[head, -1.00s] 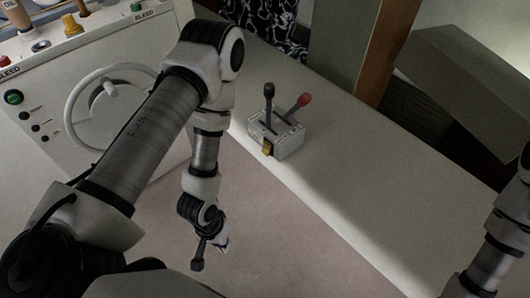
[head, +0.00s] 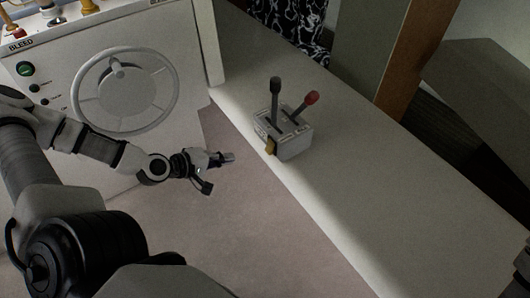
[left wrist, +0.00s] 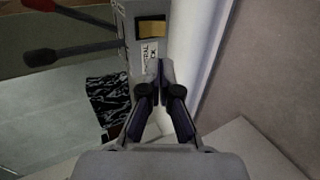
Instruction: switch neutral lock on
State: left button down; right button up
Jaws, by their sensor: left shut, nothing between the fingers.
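The throttle control box (head: 290,139) is a grey-white box on the white ledge, with a black-knobbed lever (head: 275,98) and a red-knobbed lever (head: 305,103) on top. A small yellow-brown neutral lock switch (head: 271,147) sits on its near side. In the left wrist view the switch (left wrist: 151,28) shows in a dark frame, above a partly covered label. My left gripper (head: 229,158) is shut and empty, left of the box and apart from it in the head view. Its fingertips (left wrist: 158,66) show below the switch in the left wrist view. My right gripper is out of view.
A white console with a handwheel (head: 125,92) and several buttons stands at the left. The white ledge (head: 370,200) is bare right of the box. A wooden post (head: 413,55) rises behind it. Black-and-white patterned cloth (head: 292,28) hangs at the back.

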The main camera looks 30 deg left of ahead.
pick_arm(q)
jog(key=shift+w+d, duration=0.1)
jog(key=shift+w, duration=0.05)
jog(key=b, duration=0.8)
send_near(269, 152)
jog(key=b+x, duration=0.2)
jog(key=x, duration=0.5)
jog(key=shift+w+d, duration=0.1)
jog(key=shift+w, duration=0.05)
jog(key=shift+r, duration=0.1)
